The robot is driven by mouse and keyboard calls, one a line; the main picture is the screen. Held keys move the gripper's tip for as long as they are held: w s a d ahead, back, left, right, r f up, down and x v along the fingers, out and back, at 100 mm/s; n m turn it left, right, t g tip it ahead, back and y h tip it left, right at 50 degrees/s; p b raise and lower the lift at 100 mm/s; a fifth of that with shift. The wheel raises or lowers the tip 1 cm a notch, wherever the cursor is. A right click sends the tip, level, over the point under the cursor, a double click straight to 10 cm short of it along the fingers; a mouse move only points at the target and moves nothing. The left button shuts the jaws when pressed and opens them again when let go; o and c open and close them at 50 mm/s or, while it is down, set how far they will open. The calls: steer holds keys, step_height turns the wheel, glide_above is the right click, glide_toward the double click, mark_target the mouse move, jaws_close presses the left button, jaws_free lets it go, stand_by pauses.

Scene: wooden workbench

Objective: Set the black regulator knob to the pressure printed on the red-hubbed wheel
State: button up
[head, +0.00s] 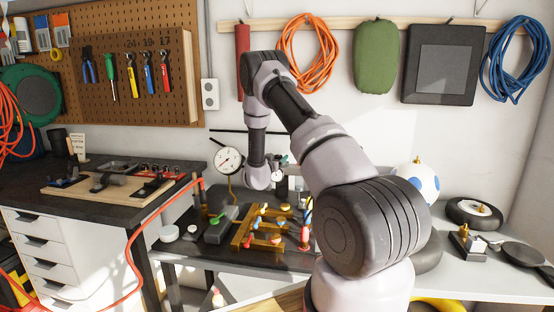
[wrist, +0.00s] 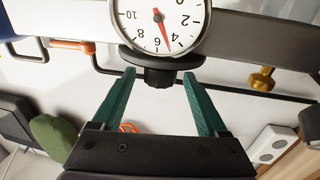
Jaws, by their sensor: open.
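My gripper (wrist: 159,73) is open in the wrist view, its two teal fingers on either side of the black regulator knob (wrist: 158,78). Gaps show between knob and fingers. The knob sits under a white gauge (wrist: 160,20), seen upside down, whose red needle points between 4 and 6. In the head view a small dial (head: 279,160) shows beside my arm's end; the fingers cannot be made out there. I cannot make out a red-hubbed wheel or a printed pressure.
A larger gauge (head: 228,160) stands left of my arm's end. A brass manifold (head: 262,238) with coloured handles is below it. A white-and-blue ball (head: 421,181) and a black pan (head: 523,254) are on the right. An orange hose (head: 135,245) hangs at the left bench.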

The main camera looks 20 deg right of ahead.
jaws_close()
steer(key=shift+d+n+t+y, duration=0.1)
steer(key=shift+n+t+y, duration=0.2)
steer(key=n+t+y, duration=0.2)
steer(key=y, duration=0.1)
steer(key=n+y, duration=0.1)
steer(key=shift+s+d+t+y, duration=0.25)
steer(key=shift+d+t+y, duration=0.05)
steer(key=shift+t, duration=0.1)
steer(key=n+y, duration=0.1)
steer(key=n+t+y, duration=0.1)
steer(key=y, duration=0.1)
steer(key=n+y, duration=0.2)
steer(key=shift+d, duration=0.35)
steer(key=n+y, duration=0.1)
steer(key=y, duration=0.2)
steer(key=n+y, duration=0.2)
steer(key=y, duration=0.1)
steer(key=shift+d+n, duration=0.2)
steer(key=shift+n, duration=0.1)
steer(key=shift+w+n+g+y, duration=0.1)
steer(key=shift+n+g+y, duration=0.4)
steer(key=shift+n+y, duration=0.55)
steer(key=shift+w+n+g+y, duration=0.1)
steer(key=shift+n+g+y, duration=0.5)
steer(key=shift+y, duration=0.85)
